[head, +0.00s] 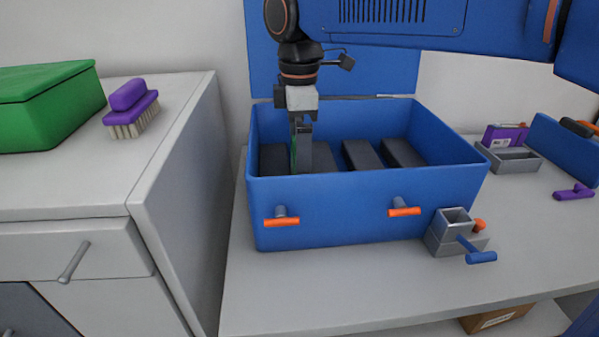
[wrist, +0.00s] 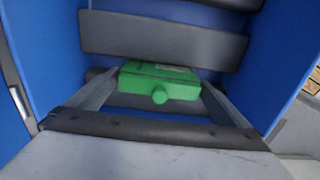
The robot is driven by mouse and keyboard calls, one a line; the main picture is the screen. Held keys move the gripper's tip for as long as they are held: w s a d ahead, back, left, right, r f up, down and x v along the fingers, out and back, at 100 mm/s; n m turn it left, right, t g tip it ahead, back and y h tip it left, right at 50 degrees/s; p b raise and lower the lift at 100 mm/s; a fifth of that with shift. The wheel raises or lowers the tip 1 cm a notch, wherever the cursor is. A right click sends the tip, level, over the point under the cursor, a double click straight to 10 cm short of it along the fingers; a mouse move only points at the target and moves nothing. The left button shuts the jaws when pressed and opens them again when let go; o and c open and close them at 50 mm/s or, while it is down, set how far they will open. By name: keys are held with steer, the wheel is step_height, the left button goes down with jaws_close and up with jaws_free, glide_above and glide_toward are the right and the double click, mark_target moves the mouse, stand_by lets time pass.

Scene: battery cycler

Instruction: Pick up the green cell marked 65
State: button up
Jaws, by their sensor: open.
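A green cell (wrist: 160,82) with a round knob on its near face is inside the blue box (head: 370,200), between dark dividers (wrist: 165,40). My gripper (wrist: 158,88) is open, with one finger on either side of the cell; I cannot tell whether either finger touches it. No number can be read on the cell. In the head view my gripper (head: 301,150) reaches down into the left part of the box, with only a sliver of green (head: 293,157) beside it; the rest of the cell is hidden.
The box has its blue lid raised behind it and orange-tipped handles in front. A grey fixture with a blue lever (head: 458,235) stands at its front right. A purple block (head: 505,136) sits by a grey holder farther right. A purple brush (head: 131,108) and green case (head: 45,105) are on the left cabinet.

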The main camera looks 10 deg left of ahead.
steer(key=shift+f, duration=1.5)
steer(key=c, duration=1.3)
steer(key=shift+r, duration=0.15)
